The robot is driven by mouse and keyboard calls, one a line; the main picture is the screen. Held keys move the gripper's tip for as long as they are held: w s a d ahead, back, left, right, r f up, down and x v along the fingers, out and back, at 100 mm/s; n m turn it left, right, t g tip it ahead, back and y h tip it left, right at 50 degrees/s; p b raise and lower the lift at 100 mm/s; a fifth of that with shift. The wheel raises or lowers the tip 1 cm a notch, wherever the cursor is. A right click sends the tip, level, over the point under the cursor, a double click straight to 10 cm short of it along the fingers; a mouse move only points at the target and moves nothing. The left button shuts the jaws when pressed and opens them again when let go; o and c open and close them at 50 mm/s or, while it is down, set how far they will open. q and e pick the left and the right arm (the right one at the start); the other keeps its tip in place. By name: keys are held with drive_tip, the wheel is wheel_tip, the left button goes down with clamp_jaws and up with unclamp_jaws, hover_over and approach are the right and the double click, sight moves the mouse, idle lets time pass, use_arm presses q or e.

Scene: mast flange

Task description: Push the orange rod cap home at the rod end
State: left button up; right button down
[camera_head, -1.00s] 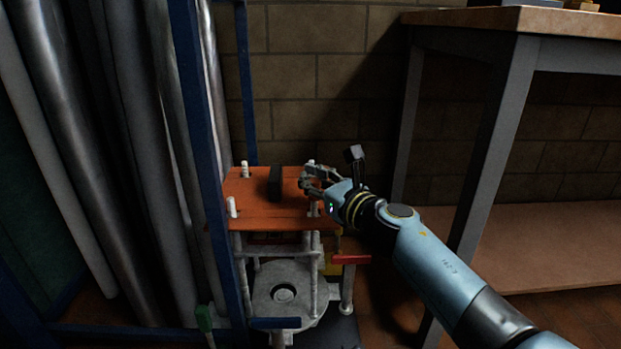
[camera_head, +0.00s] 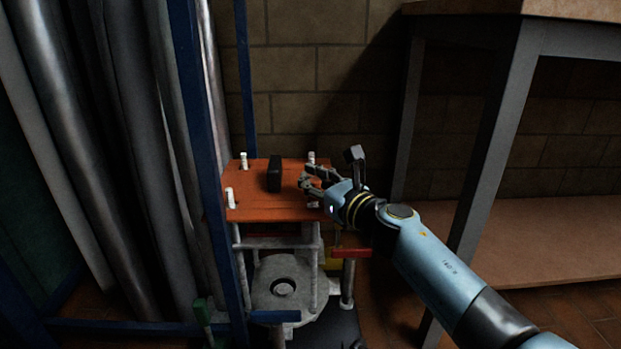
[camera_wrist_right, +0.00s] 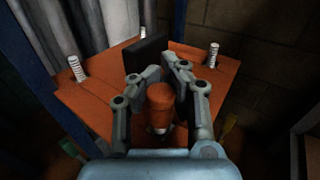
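The orange rod cap (camera_wrist_right: 159,97) shows in the right wrist view, upright between the fingers of my right gripper (camera_wrist_right: 168,70). A pale rod end or nut (camera_wrist_right: 158,130) shows just below it; how far the cap sits on the rod I cannot tell. The fingers stand apart, with gaps visible on both sides of the cap. In the head view my right gripper (camera_head: 308,178) is over the right edge of the orange-red plate (camera_head: 265,208); the cap cannot be made out there. My left gripper is not in view.
White rod ends (camera_head: 243,160) stand up at other plate corners. A black block (camera_head: 274,173) stands upright on the plate. A grey flanged base (camera_head: 285,287) lies below. Blue uprights (camera_head: 207,180) are on the left, and a workbench (camera_head: 500,130) is on the right.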

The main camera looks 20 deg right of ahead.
drive_tip(key=c, duration=1.3)
unclamp_jaws()
drive_tip(key=shift+o, duration=0.2)
drive_tip(key=v, duration=1.2)
